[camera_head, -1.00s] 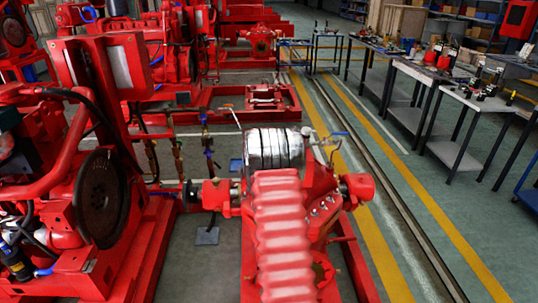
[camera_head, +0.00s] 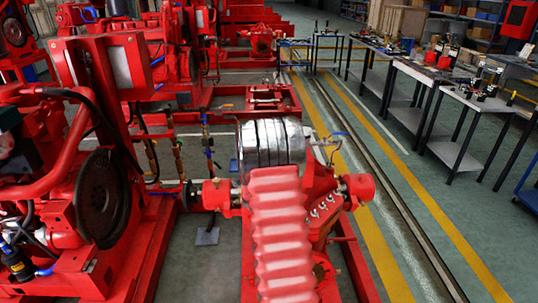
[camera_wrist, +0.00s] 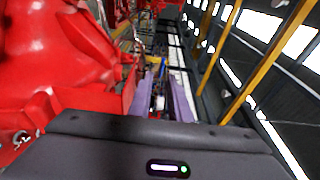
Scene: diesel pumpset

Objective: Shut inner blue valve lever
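Several blue levers show in the head view. One blue lever (camera_head: 341,134) sits at the top right of the red pump parts. I cannot tell which is the inner one. My ribbed red arm and silver joint fill the centre and hide what lies behind them; my gripper is hidden there. In the wrist view my gripper (camera_wrist: 161,78) shows two greyish-purple fingers apart, with small blurred bluish and yellow shapes beyond. I cannot tell whether anything touches them.
A red engine with a dark flywheel (camera_head: 103,197) stands close on the left. Red pump parts (camera_head: 325,205) are just right of my arm. A large red casting (camera_wrist: 60,60) fills the left of the wrist view. The yellow-lined floor (camera_head: 440,215) to the right is clear, with workbenches (camera_head: 440,85) beyond.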

